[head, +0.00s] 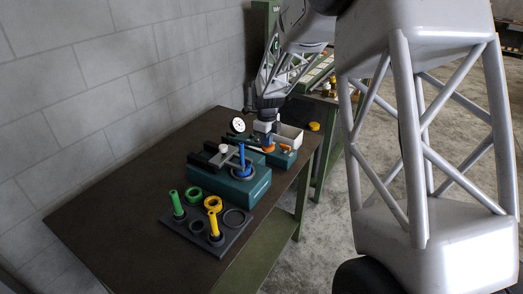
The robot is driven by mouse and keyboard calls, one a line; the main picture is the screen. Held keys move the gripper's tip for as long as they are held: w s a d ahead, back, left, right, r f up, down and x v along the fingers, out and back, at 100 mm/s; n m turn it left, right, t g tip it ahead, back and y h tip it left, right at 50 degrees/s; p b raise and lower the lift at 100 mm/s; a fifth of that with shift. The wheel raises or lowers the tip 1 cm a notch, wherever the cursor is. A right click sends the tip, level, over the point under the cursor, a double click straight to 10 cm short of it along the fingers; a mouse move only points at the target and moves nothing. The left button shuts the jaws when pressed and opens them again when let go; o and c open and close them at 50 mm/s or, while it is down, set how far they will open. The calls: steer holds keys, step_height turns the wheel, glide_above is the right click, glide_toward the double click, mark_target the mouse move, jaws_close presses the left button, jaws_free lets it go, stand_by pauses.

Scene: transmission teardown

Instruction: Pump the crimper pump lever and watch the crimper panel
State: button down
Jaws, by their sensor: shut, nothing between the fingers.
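My gripper (266,140) points down over the rear teal fixture (284,159), and its fingers are small and partly hidden in this view. An orange part (268,149) lies right below the fingertips, and I cannot tell whether they touch. Another orange piece (286,147) sits on the same fixture to the right. A round white dial gauge (238,125) stands just left of the gripper. I cannot tell for sure which part is the pump lever, and no readable crimper panel shows.
A larger teal block (257,187) with a blue post (242,158) stands in front. A dark tray (195,238) with green and yellow posts and rings lies nearer. The dark tabletop (120,215) is clear at the left.

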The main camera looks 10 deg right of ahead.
steer(key=shift+r, duration=2.55)
steer(key=shift+f, duration=3.3)
steer(key=shift+r, duration=3.3)
